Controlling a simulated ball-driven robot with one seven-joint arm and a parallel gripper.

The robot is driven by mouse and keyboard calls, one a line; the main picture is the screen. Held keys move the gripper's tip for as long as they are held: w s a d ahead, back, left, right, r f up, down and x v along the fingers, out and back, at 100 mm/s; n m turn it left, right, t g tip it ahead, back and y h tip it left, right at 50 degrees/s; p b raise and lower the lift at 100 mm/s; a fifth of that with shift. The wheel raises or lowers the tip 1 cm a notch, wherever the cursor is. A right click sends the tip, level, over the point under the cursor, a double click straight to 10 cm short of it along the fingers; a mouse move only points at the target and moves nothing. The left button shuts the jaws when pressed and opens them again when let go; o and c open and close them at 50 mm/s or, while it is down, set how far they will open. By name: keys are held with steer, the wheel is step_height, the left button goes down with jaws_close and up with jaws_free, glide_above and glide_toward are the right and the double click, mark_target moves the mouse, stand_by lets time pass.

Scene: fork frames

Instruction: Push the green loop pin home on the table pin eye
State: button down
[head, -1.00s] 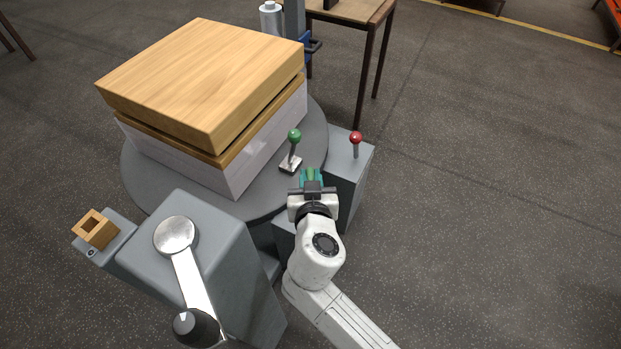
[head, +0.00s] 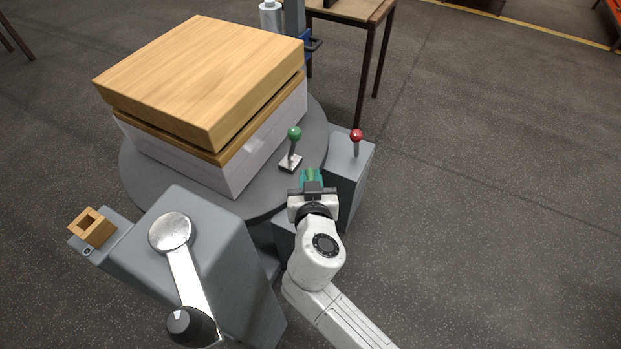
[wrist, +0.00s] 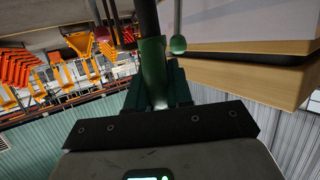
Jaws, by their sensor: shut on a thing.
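My gripper (head: 312,177) is at the front right edge of the round grey table (head: 135,172). Its teal fingers are shut on the green loop pin (head: 311,173), of which only a small part shows between them in the head view. In the wrist view the green pin (wrist: 154,68) shows between the dark teal fingers (wrist: 158,92), with a dark upright part directly beyond it. The table pin eye cannot be made out; my gripper and wrist cover that spot. I cannot tell how deep the pin sits.
A green-knobbed lever (head: 294,134) stands on the table just beyond my gripper. A red-knobbed lever (head: 356,136) stands on a grey box to the right. A wood-topped block (head: 205,80) fills much of the table. A grey housing with a crank (head: 183,265) stands at front left.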

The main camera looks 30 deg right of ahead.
steer(key=shift+f+b, duration=3.7)
steer(key=shift+b, duration=0.15)
steer(key=c, duration=0.9)
jaws_free()
steer(key=shift+c, duration=0.2)
steer(key=p+v, duration=0.2)
steer(key=v, duration=0.8)
steer(key=shift+s+a+r, duration=0.15)
steer(key=shift+s+a, duration=0.05)
steer(key=shift+s, duration=0.15)
